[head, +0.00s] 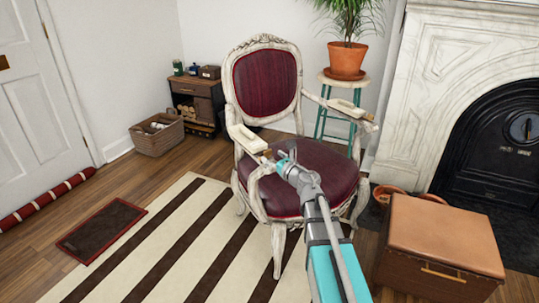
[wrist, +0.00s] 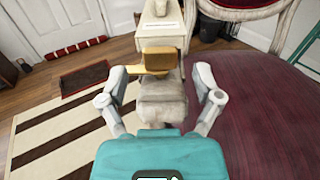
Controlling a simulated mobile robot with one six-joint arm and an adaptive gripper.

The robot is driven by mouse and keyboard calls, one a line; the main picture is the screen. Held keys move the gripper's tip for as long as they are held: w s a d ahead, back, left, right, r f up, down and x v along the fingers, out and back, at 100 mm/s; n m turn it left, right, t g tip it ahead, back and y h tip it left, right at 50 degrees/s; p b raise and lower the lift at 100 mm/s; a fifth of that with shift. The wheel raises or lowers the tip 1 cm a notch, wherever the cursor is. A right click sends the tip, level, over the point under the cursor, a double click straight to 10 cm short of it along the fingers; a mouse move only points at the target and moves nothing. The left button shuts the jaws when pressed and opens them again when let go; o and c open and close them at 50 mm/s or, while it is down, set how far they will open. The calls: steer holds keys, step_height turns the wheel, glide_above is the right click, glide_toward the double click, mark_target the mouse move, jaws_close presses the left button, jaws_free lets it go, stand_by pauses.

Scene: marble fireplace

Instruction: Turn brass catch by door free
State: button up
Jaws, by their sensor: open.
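The brass catch (wrist: 157,61) sits across the front end of the chair's door-side armrest, with a pale cream block (wrist: 160,32) just behind it. In the head view the catch (head: 267,154) is a small tan spot beside my gripper (head: 282,159). In the wrist view my gripper (wrist: 161,75) is open, one finger on each side of the armrest front. The catch shows between the fingertips, with a gap at each side; I cannot tell the depth or any contact. The carved chair (head: 265,85) has a dark red seat and back.
A similar block (head: 347,107) lies on the other armrest. A brown leather chest (head: 447,235) stands at right before the fireplace (head: 425,75). A potted plant (head: 346,60) stands on a teal stool behind. The striped rug (head: 165,240) is clear at left, towards the white door (head: 35,90).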

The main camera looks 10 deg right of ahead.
steer(key=v, duration=0.9)
